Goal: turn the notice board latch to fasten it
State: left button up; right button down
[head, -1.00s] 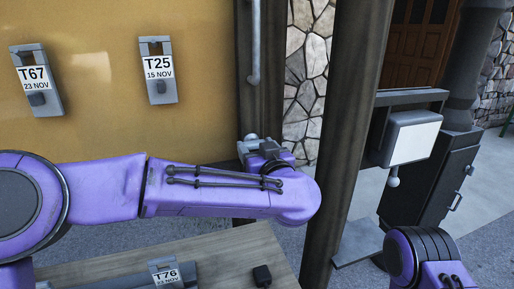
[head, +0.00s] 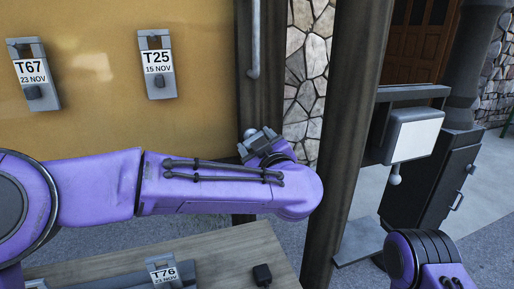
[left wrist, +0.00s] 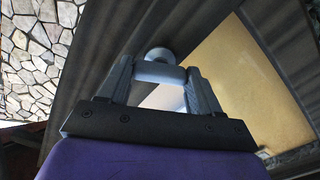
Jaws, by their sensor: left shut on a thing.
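The notice board (head: 100,110) is a yellow panel with a dark post at its right edge. It also shows in the left wrist view (left wrist: 270,80). My left gripper (head: 256,140) is at that post, low on the board's right side. In the left wrist view my left gripper (left wrist: 162,82) is shut on the grey latch (left wrist: 160,72), whose bar lies across between the fingers. A round grey knob (left wrist: 160,53) shows just beyond the bar. In the head view my gripper and arm hide most of the latch. My right gripper is out of view.
Tags T67 (head: 33,75) and T25 (head: 157,65) hang on the board. Below is a wooden table (head: 225,255) with tag T76 (head: 163,270) and a small black block (head: 262,274). A grey vertical bar (head: 254,40) is above my gripper. A dark post (head: 345,140) stands close at right.

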pick_arm(q)
jog(key=shift+n+b, duration=4.15)
jog(key=shift+n, duration=2.05)
jog(key=o, duration=1.1)
jog(key=shift+c, duration=0.2)
